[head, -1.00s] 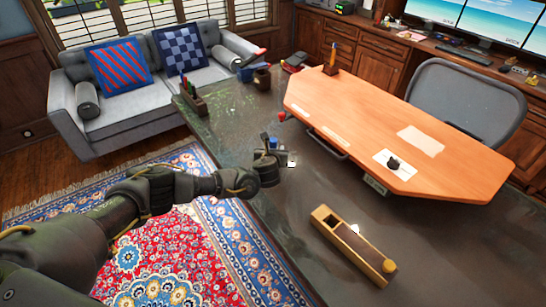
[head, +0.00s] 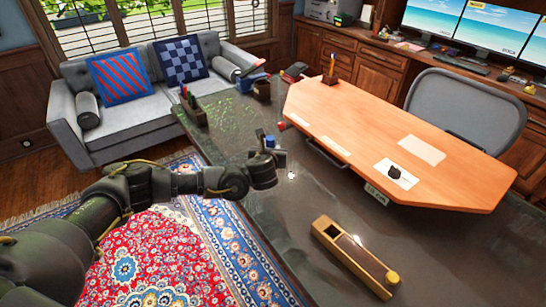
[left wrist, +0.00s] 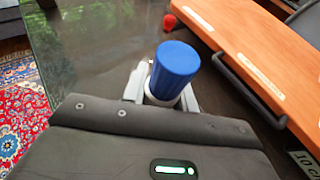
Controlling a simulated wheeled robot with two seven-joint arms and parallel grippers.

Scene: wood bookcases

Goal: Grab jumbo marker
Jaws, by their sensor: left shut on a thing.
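The jumbo marker has a blue cap and a pale body; it shows large in the left wrist view (left wrist: 172,68) and small in the head view (head: 270,141). My left gripper (head: 275,156) is shut on it, with the pale fingers (left wrist: 165,90) on both sides of the body below the cap. The marker stands roughly upright with its cap up. Its lower end is hidden, so I cannot tell whether it touches the dark desk. My right gripper is not in view.
The dark desk (head: 300,225) carries an orange wooden top (head: 400,150) with a handle. A red object (head: 281,126) sits just beyond the marker. A long wooden box (head: 352,258) lies nearer, a pen holder (head: 193,108) farther left. Bare desk lies between.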

